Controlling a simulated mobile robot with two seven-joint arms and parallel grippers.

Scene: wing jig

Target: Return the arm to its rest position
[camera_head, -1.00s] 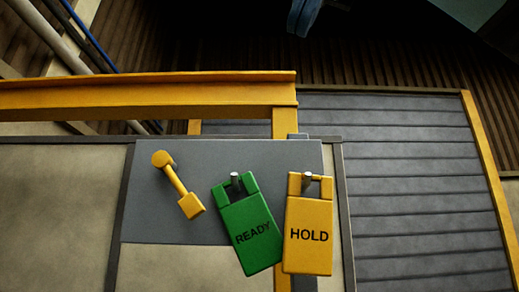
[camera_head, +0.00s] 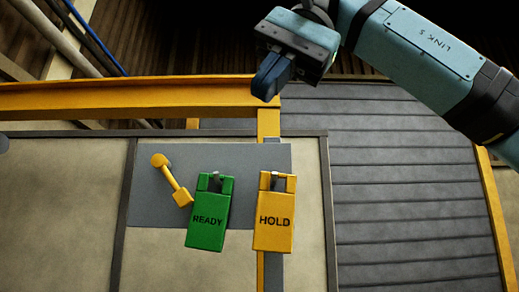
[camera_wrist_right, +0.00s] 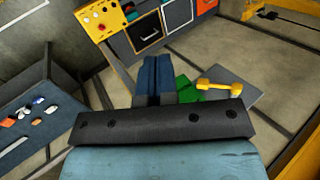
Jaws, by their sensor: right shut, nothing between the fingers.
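My right gripper (camera_head: 268,84) is in the upper middle of the head view, its arm coming in from the upper right. Its blue fingers are together, with nothing between them; they also show in the right wrist view (camera_wrist_right: 157,75). Below it, clear of the fingers in the picture, hang a green READY tag (camera_head: 207,234) and a yellow HOLD tag (camera_head: 274,239), each on a peg. A yellow handle (camera_head: 172,180) sits on the grey plate (camera_head: 155,215) left of the tags. My left gripper is not identifiable in view.
A yellow beam (camera_head: 120,98) crosses behind the plate, close to the fingers in the picture. Grey slatted panelling (camera_head: 400,190) lies to the right. The right wrist view shows a cabinet (camera_wrist_right: 150,30) at the back and a table with small items (camera_wrist_right: 40,112) at left.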

